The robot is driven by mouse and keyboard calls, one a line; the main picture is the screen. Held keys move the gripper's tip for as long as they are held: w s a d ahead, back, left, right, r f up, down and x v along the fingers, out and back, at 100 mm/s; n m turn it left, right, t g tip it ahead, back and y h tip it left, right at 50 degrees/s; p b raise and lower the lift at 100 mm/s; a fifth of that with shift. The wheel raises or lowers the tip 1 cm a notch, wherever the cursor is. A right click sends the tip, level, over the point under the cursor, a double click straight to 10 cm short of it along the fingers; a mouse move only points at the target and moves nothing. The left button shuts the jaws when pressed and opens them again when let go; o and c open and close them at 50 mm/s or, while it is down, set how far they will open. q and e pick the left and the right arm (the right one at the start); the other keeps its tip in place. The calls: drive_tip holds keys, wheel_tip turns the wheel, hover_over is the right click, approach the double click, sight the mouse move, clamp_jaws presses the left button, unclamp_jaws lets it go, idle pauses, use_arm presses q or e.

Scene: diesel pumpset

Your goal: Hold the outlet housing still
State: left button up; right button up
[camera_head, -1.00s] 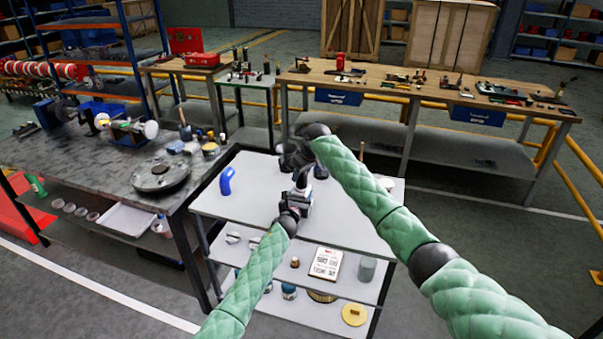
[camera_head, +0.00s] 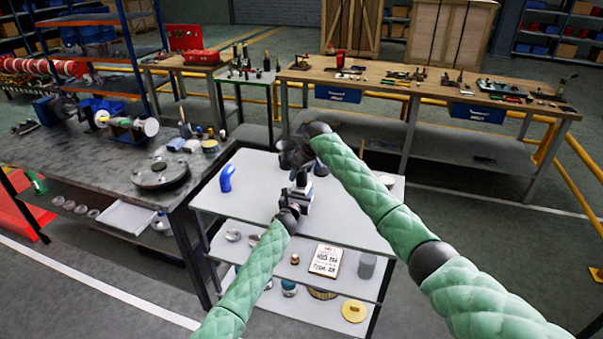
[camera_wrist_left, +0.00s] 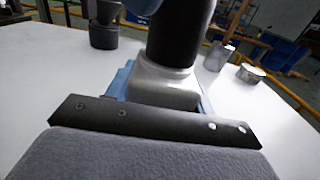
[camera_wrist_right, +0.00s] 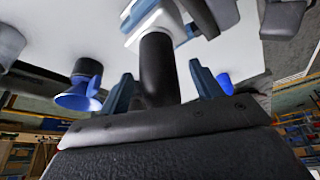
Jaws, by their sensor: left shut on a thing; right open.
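The outlet housing (camera_wrist_left: 165,85) is a grey metal piece above the white table top (camera_head: 255,185). It shows small in the head view (camera_head: 304,187) and pale at the top of the right wrist view (camera_wrist_right: 156,20). My left gripper (camera_wrist_left: 160,88) is shut on it, with blue fingers on both sides. A black cylinder (camera_wrist_left: 180,35) rises from the housing; I cannot tell if they are one piece. My right gripper (camera_wrist_right: 165,88) is open, its blue fingers on either side of the black cylinder (camera_wrist_right: 158,70), with gaps showing. My right arm partly hides this area in the head view.
A blue curved piece (camera_head: 227,179) stands left on the table. A dark cup-like part (camera_wrist_left: 104,28) and small metal parts (camera_wrist_left: 250,73) stand beyond the housing. A dark workbench (camera_head: 100,165) adjoins at left. The table's front left is clear.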

drive_tip(key=v, duration=1.1)
drive_tip(key=shift+r, duration=0.15)
drive_tip(key=shift+s+d, duration=0.1)
use_arm(q)
drive_tip(key=o, duration=1.5)
